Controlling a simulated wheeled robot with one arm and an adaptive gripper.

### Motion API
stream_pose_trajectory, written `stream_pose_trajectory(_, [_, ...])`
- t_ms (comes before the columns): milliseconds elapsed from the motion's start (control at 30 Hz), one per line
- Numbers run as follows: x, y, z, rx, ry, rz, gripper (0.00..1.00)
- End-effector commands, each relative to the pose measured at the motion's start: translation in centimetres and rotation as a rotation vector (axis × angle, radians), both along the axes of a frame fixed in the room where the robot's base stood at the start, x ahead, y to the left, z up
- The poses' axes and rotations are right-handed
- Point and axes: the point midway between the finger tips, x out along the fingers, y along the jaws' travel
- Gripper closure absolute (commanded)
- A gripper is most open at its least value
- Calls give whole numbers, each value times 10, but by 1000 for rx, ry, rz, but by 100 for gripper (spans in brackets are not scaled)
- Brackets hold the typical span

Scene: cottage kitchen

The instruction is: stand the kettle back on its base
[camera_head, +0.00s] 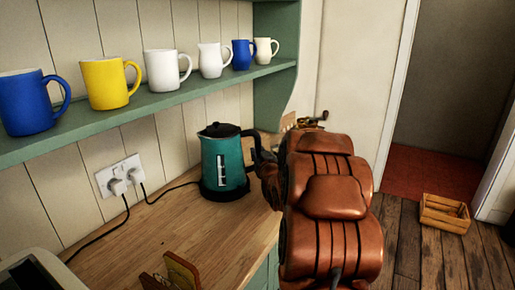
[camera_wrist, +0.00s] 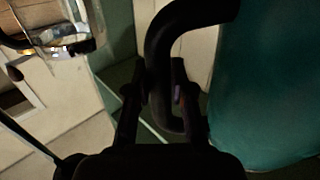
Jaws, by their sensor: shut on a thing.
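The teal kettle (camera_head: 222,162) with a black lid stands upright over its black base (camera_head: 220,193) on the wooden counter. No gap shows between kettle and base, but I cannot tell whether it is fully seated. My gripper (camera_head: 265,166) reaches in from the right and is shut on the black kettle handle. In the wrist view the handle (camera_wrist: 160,45) passes between the fingertips of my gripper (camera_wrist: 160,95), with the teal kettle body (camera_wrist: 265,90) close on the right. My arm hides part of the counter's right end.
A black cord runs from the wall socket (camera_head: 120,176) to the base. Several mugs stand on the green shelf (camera_head: 150,108) above. A brown wooden rack (camera_head: 182,271) and a pale appliance (camera_head: 35,270) are at the counter's front. A wooden crate (camera_head: 444,213) sits on the floor.

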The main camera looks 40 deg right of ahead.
Motion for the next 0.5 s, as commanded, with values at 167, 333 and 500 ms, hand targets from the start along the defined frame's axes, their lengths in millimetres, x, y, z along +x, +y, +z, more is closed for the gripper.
stream_pose_trajectory(167, [0,-1,4,-2,-7,-1,100])
stream_pose_trajectory(333, [0,0,0,-2,-7,-1,100])
stream_pose_trajectory(500, [0,0,-1,-3,-4,0,65])
